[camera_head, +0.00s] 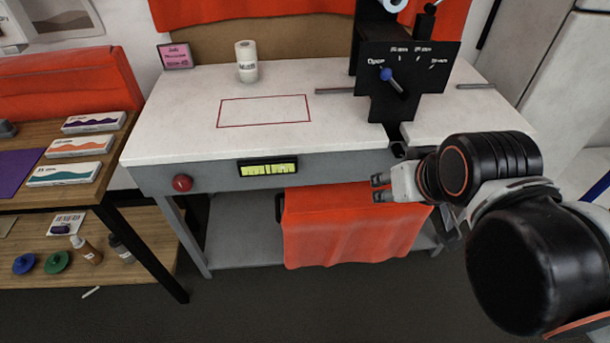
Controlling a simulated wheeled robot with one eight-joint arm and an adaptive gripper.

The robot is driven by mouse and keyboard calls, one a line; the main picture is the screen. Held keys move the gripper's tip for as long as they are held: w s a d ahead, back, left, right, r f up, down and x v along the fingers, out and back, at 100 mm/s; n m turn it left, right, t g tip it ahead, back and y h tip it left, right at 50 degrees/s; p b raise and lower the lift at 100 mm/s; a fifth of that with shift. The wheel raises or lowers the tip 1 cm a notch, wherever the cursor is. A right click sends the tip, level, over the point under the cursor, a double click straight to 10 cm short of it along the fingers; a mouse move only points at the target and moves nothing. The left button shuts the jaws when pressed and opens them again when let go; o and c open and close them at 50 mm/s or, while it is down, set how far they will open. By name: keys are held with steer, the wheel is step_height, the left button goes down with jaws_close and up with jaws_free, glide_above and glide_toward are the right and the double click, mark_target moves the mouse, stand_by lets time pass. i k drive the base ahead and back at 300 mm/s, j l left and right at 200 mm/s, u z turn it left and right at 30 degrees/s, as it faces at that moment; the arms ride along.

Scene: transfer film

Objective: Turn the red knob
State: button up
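The red knob (182,183) is a small round knob on the grey front panel of the white-topped table (190,120), near its left end. Nothing covers it. My gripper (378,188) is in front of the table's right half, well to the right of the knob, with its fingers pointing left. Its two fingertips show a small gap between them, and nothing is seen between them. It is apart from the knob.
A yellow-green display (268,168) sits right of the knob. A black machine with a blue-tipped lever (388,76) stands on the table. A red cloth (340,230) hangs below. A wooden shelf (110,160) with boxes and bottles stands left. Space before the knob looks clear.

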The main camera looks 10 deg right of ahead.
mark_target(180, 183)
steer(key=u, duration=1.3)
